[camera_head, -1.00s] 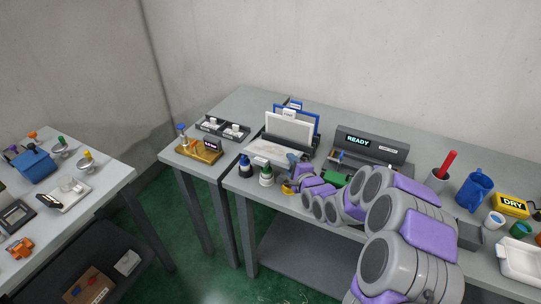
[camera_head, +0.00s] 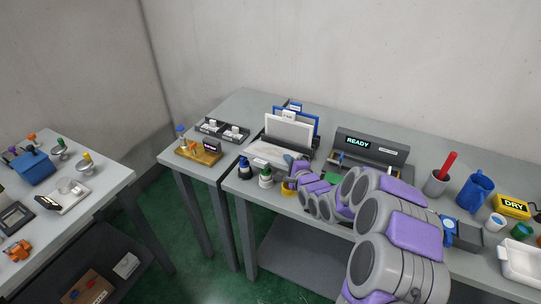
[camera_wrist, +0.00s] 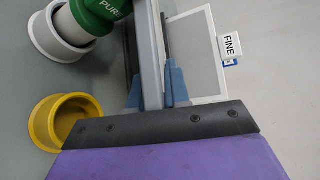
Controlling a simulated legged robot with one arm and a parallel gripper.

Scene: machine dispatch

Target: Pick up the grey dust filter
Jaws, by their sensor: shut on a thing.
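My gripper (camera_wrist: 153,92) is shut, with its blue-grey fingers on both sides of a narrow grey slab, the grey dust filter (camera_wrist: 150,45), seen nearly edge-on in the wrist view. Dark strips run beside the slab; I cannot tell whether it is clear of its holder. A white-framed panel with a "FINE" tag (camera_wrist: 232,45) lies just right of the fingers. In the head view my gripper (camera_head: 290,160) is at the front of the dark holder with upright white panels (camera_head: 289,131).
A yellow cup (camera_wrist: 66,122) and a green-and-white bottle (camera_wrist: 100,12) stand close left of my gripper in the wrist view. The "READY" machine (camera_head: 372,146) is to the right on the table. A blue-capped bottle (camera_head: 245,168) stands near the front edge.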

